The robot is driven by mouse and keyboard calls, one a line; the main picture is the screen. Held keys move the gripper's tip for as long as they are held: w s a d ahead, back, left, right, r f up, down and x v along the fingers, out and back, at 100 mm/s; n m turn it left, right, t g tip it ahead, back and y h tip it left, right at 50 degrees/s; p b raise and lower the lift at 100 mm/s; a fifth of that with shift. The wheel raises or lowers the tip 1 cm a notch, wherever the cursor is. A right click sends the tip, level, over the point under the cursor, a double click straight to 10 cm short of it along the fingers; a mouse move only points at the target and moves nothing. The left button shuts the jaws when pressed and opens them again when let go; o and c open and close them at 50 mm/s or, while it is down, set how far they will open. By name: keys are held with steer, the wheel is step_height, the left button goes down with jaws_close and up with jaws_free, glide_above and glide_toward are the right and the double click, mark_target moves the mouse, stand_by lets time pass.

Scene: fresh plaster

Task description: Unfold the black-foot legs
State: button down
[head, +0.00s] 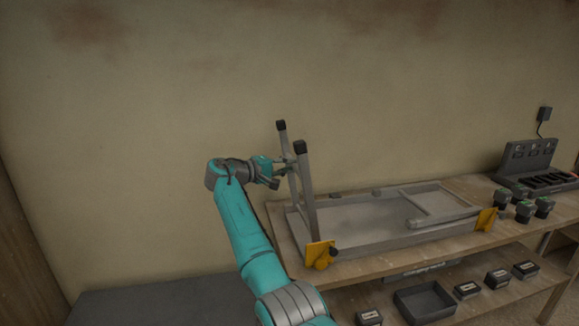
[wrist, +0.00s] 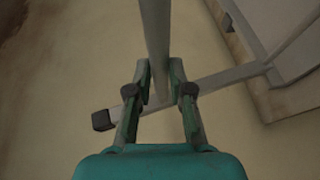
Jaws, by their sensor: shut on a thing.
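An upside-down folding table (head: 355,240) lies on the workbench. Its left pair of grey legs with black feet, the black-foot legs (head: 309,185), stands up from the left end, close to upright. The other leg frame (head: 445,210) lies folded down inside the table at the right. My gripper (head: 279,171) is at the upper part of the upright legs. In the wrist view my gripper (wrist: 160,85) is shut on a grey bar (wrist: 156,40) of these legs, with a finger on each side. One leg with a black foot (wrist: 102,120) crosses behind the fingers.
Yellow pieces (head: 320,254) sit at the table's front corners. A grey tray (head: 425,302) and small boxes (head: 467,289) are on the lower shelf. The wall is close behind.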

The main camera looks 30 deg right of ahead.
steer(key=shift+a+f, duration=0.15)
steer(key=shift+f, duration=0.25)
steer(key=c, duration=1.1)
jaws_free()
steer(key=shift+w, duration=0.1)
steer(key=shift+o, duration=0.2)
steer(key=shift+r, duration=0.1)
steer(key=s+a+r, duration=0.1)
steer(key=a, duration=1)
steer(key=shift+s+a+r, duration=0.25)
steer(key=shift+a, duration=0.15)
